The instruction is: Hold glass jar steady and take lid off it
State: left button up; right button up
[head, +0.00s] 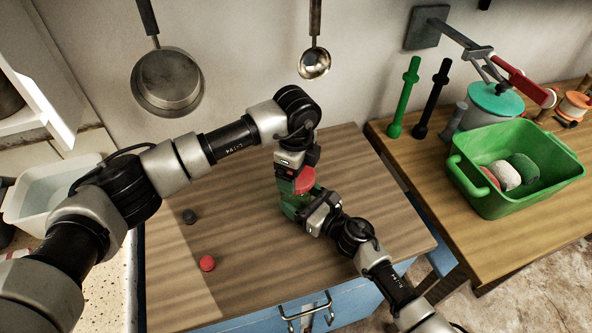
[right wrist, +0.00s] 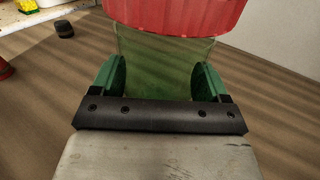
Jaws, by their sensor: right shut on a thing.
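The glass jar (right wrist: 165,65) is greenish and see-through in the right wrist view and stands on the wooden worktop. Its red lid (head: 305,181) sits on top, and the lid's lower edge (right wrist: 175,15) also shows in the right wrist view. My right gripper (head: 299,212) is shut on the jar's body, with a green finger on each side of the glass below the lid. My left gripper (head: 293,179) points down at the lid from above. Its fingers are partly hidden, and whether they grip the lid is unclear.
A small dark piece (head: 189,216) and a small red piece (head: 207,263) lie on the worktop (head: 245,285). A green crate (head: 495,195) stands on the right table. A pan (head: 167,82) and a ladle (head: 314,63) hang behind. The worktop's front left is mostly clear.

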pick_arm(q)
jog(key=shift+r, duration=2)
pick_arm(e)
jog(key=o, duration=1.7)
